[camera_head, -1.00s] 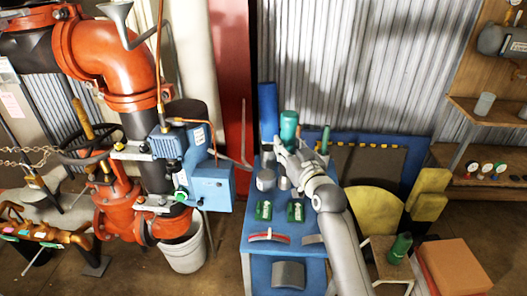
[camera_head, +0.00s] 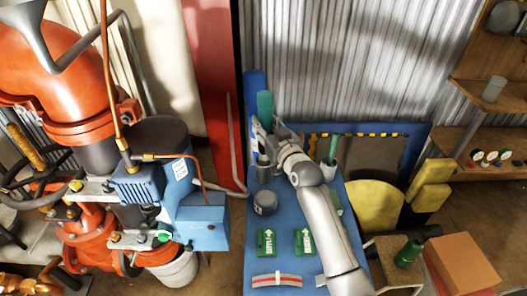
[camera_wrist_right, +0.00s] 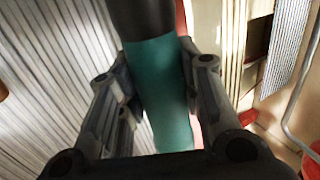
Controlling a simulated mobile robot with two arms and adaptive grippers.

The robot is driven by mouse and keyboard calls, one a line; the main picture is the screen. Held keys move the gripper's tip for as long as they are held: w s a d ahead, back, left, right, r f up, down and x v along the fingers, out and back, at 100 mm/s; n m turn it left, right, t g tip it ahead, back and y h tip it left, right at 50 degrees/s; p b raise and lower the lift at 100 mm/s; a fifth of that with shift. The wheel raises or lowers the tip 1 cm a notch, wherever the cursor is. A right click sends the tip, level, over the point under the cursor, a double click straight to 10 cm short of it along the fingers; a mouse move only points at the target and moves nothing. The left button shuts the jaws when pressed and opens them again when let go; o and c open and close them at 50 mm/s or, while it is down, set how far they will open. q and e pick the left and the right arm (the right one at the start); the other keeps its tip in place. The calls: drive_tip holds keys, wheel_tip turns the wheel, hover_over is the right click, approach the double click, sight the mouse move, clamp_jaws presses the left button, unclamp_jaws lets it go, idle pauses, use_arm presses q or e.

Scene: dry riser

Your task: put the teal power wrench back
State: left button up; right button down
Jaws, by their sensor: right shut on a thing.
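The teal power wrench (camera_head: 265,106) stands roughly upright above the back left part of the blue table (camera_head: 262,218). My right gripper (camera_head: 262,128) is shut around its body. In the right wrist view the teal body (camera_wrist_right: 160,90) with a dark upper part sits between the two fingers of my right gripper (camera_wrist_right: 158,100). My left gripper is not in view.
On the table are a grey cup (camera_head: 265,202), green labelled blocks (camera_head: 266,242) and a red-striped curved piece (camera_head: 278,280). A green-handled item (camera_head: 333,148) stands at the table's right side. Orange pipework with a blue unit (camera_head: 200,222) is left; a yellow chair (camera_head: 374,196) is right.

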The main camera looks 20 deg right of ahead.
drive_tip(key=shift+f, duration=3.15)
drive_tip(key=shift+f, duration=0.15)
drive_tip(key=c, duration=1)
unclamp_jaws()
drive_tip(key=s+d, duration=0.1)
drive_tip(key=s, duration=1.1)
drive_tip(key=shift+d+r+b, duration=0.25)
drive_tip(key=shift+d+b, duration=0.05)
drive_tip(key=shift+b, duration=0.15)
